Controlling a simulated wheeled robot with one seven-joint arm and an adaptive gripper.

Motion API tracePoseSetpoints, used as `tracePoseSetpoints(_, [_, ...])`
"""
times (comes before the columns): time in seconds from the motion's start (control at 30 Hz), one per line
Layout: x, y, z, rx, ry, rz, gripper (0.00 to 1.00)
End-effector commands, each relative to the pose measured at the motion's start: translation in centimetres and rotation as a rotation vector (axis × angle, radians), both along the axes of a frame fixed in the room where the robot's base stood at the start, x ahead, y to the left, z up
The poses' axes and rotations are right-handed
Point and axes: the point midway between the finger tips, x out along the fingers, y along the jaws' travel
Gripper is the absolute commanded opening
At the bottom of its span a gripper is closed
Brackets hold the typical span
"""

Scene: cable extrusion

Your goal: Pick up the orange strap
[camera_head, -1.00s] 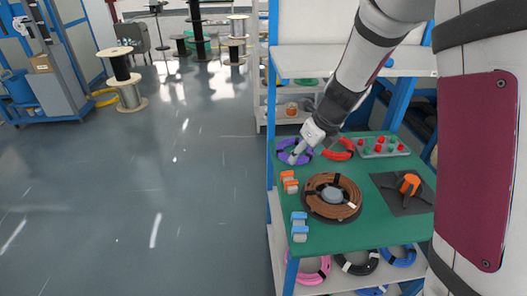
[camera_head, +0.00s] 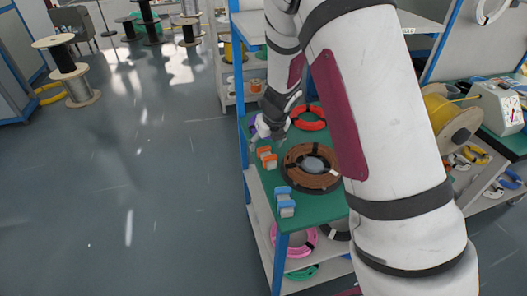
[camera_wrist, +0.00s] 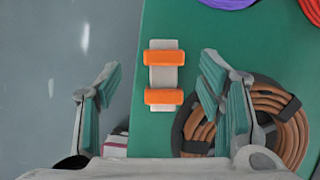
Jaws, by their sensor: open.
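The orange strap (camera_wrist: 163,58) has two orange clips on a pale grey band. It lies on the green table top (camera_wrist: 158,20), near its left edge. In the head view the orange strap (camera_head: 267,159) lies just in front of my gripper (camera_head: 266,133). In the wrist view my gripper (camera_wrist: 160,82) is open and empty, with its fingers to either side of the strap, apart from it. How high the fingers are above the strap is hard to tell.
A brown coil (camera_head: 296,178) lies right of the strap, under the right finger in the wrist view. A blue strap (camera_head: 285,201) lies nearer on the table. A red coil (camera_head: 310,124) and a purple coil (camera_wrist: 228,3) are behind.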

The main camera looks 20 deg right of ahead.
Motion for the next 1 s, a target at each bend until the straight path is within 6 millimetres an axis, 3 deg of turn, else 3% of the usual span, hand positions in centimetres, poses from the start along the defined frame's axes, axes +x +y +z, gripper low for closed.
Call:
tracePoseSetpoints(0.3, [1.8, -0.2, -4.0, 0.001, 0.001, -0.001, 0.62])
tracePoseSetpoints(0.63, [2.1, -0.1, -4.5, 0.000, -0.001, 0.001, 0.62])
tracePoseSetpoints(0.67, [2.1, -0.1, -4.5, 0.000, -0.001, 0.001, 0.59])
tracePoseSetpoints(0.8, [2.1, -0.1, -4.5, 0.000, 0.000, 0.001, 0.30])
tracePoseSetpoints(0.83, [2.1, -0.1, -4.5, 0.000, 0.000, 0.001, 0.27])
tracePoseSetpoints(1.0, [2.1, -0.1, -4.5, 0.000, 0.000, 0.001, 0.27])
